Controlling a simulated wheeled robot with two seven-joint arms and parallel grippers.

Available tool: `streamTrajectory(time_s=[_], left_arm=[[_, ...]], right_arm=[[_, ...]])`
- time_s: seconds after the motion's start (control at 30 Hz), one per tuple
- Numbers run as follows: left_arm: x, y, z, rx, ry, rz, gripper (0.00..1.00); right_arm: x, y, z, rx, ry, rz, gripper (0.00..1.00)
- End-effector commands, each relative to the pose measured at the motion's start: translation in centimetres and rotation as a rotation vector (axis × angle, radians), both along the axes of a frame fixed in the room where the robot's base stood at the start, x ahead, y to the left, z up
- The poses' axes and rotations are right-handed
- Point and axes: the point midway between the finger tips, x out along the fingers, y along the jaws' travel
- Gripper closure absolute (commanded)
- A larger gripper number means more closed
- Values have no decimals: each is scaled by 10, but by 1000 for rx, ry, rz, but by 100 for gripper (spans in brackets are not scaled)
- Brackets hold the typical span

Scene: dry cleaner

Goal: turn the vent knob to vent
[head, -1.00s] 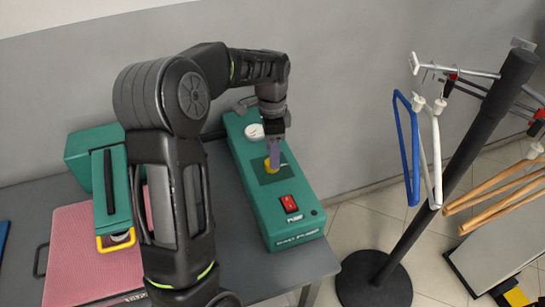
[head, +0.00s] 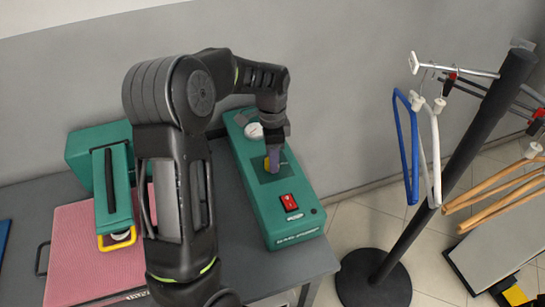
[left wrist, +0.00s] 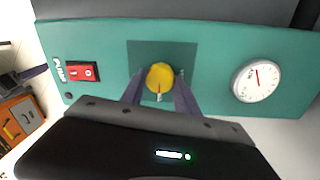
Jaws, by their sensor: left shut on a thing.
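The yellow vent knob (left wrist: 159,77) sits on a dark square plate on the green pump box (head: 258,213). In the left wrist view a pale pointer line on the knob points toward the gripper side. My left gripper (left wrist: 159,92) is shut on the knob, with one finger on each side of it. The plate's markings are too small to read. My right gripper is not in view.
On the box are a red power switch (head: 289,201) and a white gauge (head: 254,131). A green press (head: 113,190) and a pink mat (head: 75,245) are at the left of the grey table. A black rack with hangers (head: 440,170) stands at the right.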

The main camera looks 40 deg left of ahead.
Motion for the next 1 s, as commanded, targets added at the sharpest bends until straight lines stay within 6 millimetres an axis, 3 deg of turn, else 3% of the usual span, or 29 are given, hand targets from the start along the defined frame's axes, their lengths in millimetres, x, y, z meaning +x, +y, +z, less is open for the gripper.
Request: streamTrajectory(time_s=[0.27, 0.67, 1.0], left_arm=[[0, 0, 0, 0, 0, 0, 100], [0, 0, 0, -1, -1, 39, 100], [0, 1, 0, 0, -1, 227, 100]], right_arm=[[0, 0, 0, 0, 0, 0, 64], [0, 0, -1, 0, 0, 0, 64], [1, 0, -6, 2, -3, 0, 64]])
